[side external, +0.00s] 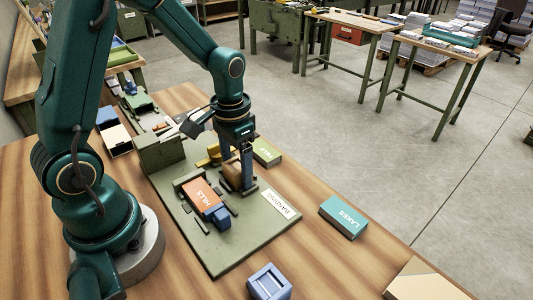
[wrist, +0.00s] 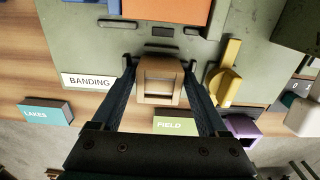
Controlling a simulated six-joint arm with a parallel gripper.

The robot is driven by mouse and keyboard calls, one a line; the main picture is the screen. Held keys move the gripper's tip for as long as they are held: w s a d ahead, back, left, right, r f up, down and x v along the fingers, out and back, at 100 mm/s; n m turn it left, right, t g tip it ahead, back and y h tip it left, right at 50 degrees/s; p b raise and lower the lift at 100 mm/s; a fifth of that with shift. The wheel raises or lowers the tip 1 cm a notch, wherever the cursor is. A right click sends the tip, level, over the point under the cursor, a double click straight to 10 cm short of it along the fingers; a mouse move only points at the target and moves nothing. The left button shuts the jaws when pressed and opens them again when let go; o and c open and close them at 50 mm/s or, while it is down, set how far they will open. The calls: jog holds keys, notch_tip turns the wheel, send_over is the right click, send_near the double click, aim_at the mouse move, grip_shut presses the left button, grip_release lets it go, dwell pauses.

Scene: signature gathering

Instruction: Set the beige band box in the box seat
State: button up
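The beige band box (wrist: 158,97) is a small tan block with an open recess, between my gripper's fingertips. My gripper (wrist: 160,72) appears shut on it, with both fingertips close against its sides. In the side view my gripper (side external: 239,178) points down at the green board (side external: 228,256), and the box (side external: 231,174) is partly hidden by a finger. Small dark guides flank the box low at the board's edge; whether it rests fully on the board I cannot tell. The box seat itself is not clearly visible.
An orange HILLS block (side external: 201,194) with a blue clamp (side external: 216,217) sits beside my gripper. A yellow part (wrist: 225,82), a green FIELD block (wrist: 175,125), a teal LAKES block (side external: 343,216), a BANDING label (side external: 280,204) and a blue box (side external: 268,282) are around it.

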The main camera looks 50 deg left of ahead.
aim_at(237, 165)
notch_tip(237, 165, up, 11)
jog(key=s+d+r+t, duration=0.2)
jog(key=s+d+t, duration=0.2)
jog(key=s, duration=0.5)
jog(key=shift+d+r+t, duration=0.3)
jog(key=shift+d+t, duration=0.05)
jog(key=shift+t, duration=0.45)
jog(key=shift+s, duration=0.1)
jog(key=shift+c, duration=0.4)
